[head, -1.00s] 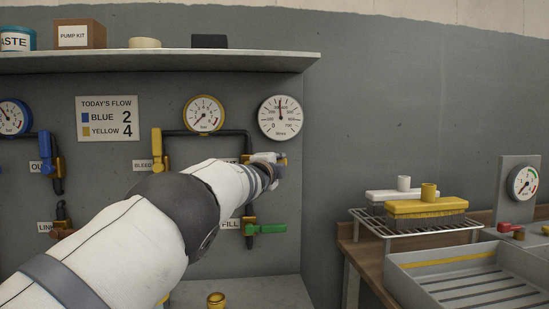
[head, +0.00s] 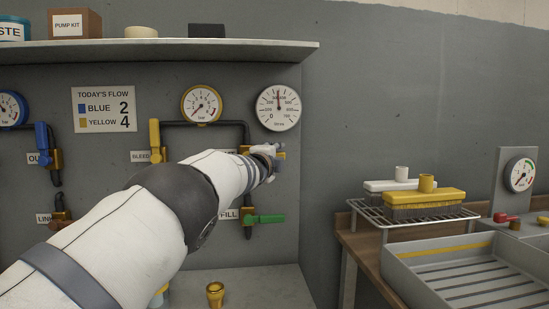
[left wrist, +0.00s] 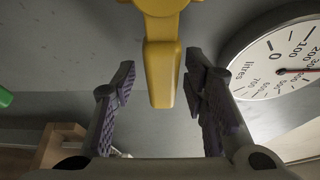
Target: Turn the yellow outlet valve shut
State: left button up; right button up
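The yellow outlet valve's lever (left wrist: 163,75) lies lengthwise between the fingers of my left gripper (left wrist: 161,88) in the left wrist view. The fingers are spread, with a visible gap on each side of the lever. In the head view my left gripper (head: 265,157) is at the right-hand pipe under the litres dial. It and my wrist hide most of the outlet valve; only a bit of yellow (head: 281,155) shows beside it. The label there is mostly covered. My right gripper is not in view.
The litres dial (head: 278,108) is just above my left gripper, and the green-handled fill valve (head: 265,219) is below. The yellow bleed valve (head: 155,141) is to the left. A shelf (head: 170,52) runs overhead. A rack with brushes (head: 425,215) stands right.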

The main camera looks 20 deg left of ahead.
pick_arm(q)
jog(key=shift+s, duration=0.1)
jog(key=shift+s+d, duration=0.15)
jog(key=shift+s, duration=0.1)
jog(key=s+d, duration=0.1)
jog(key=s, duration=1)
jog(key=shift+d, duration=0.3)
jog(key=shift+s, duration=0.1)
